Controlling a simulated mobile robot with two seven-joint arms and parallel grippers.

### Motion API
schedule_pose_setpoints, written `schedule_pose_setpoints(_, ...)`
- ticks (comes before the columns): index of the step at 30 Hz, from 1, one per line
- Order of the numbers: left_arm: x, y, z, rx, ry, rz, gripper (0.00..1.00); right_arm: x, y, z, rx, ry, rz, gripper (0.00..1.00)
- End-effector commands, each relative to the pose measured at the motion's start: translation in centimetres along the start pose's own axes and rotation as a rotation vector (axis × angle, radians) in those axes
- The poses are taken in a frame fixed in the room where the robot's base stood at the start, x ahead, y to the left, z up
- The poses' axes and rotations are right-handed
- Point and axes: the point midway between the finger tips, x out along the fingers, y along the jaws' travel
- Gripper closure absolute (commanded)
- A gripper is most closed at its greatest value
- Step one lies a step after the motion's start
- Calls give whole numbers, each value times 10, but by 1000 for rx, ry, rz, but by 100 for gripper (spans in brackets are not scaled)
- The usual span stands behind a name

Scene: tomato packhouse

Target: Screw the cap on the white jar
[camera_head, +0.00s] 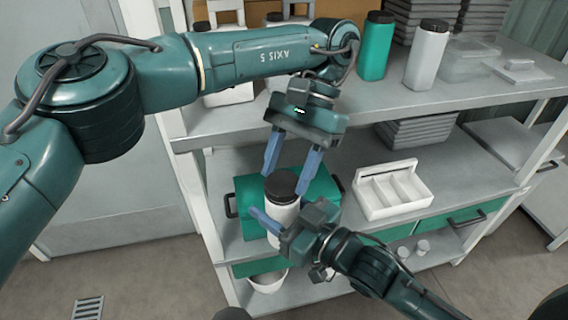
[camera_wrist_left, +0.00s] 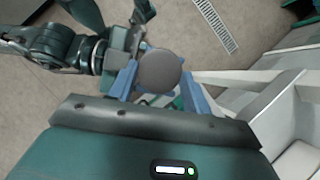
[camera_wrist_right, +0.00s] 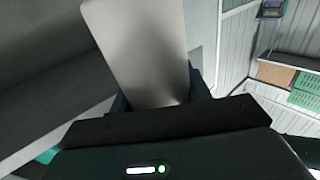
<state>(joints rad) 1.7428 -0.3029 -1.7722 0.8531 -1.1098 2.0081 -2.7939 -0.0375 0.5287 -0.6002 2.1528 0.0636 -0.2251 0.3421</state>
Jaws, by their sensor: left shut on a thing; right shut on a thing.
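The white jar (camera_head: 282,222) is upright in front of the shelf unit, with the dark cap (camera_head: 282,185) at its top. My right gripper (camera_head: 268,226) is shut on the jar's body from the side. The jar (camera_wrist_right: 140,50) fills the space between its fingers in the right wrist view. My left gripper (camera_head: 284,180) points down from above and is shut on the cap, one finger on each side. In the left wrist view the round cap (camera_wrist_left: 160,72) lies between the fingers and hides the jar below. The seam between cap and jar is too small to judge.
A green bottle (camera_head: 376,46) and a grey-white bottle (camera_head: 426,56), both dark-capped, stand on the upper shelf. A white divided box (camera_head: 392,190) is on the middle shelf, right of the jar. Green drawers (camera_head: 460,218) and a white bucket (camera_head: 268,282) are lower down.

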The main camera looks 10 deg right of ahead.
Motion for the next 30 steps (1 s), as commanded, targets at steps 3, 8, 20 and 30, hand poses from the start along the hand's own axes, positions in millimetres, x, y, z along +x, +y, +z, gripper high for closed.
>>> schedule_pose_setpoints(3, 0, 2, 0, 76, -2, -43, 72, 0, 0, 0, 1, -1, 0, 100)
schedule_pose_setpoints(8, 0, 2, 0, 90, -3, -48, 72, 0, 0, 0, 1, -1, 0, 100)
schedule_pose_setpoints(20, 0, 1, 0, 87, -2, -46, 31, 0, 0, 0, 1, -1, 0, 100)
schedule_pose_setpoints(30, -7, 0, 4, 83, -1, -50, 29, 0, 0, 0, 1, 0, 0, 100)
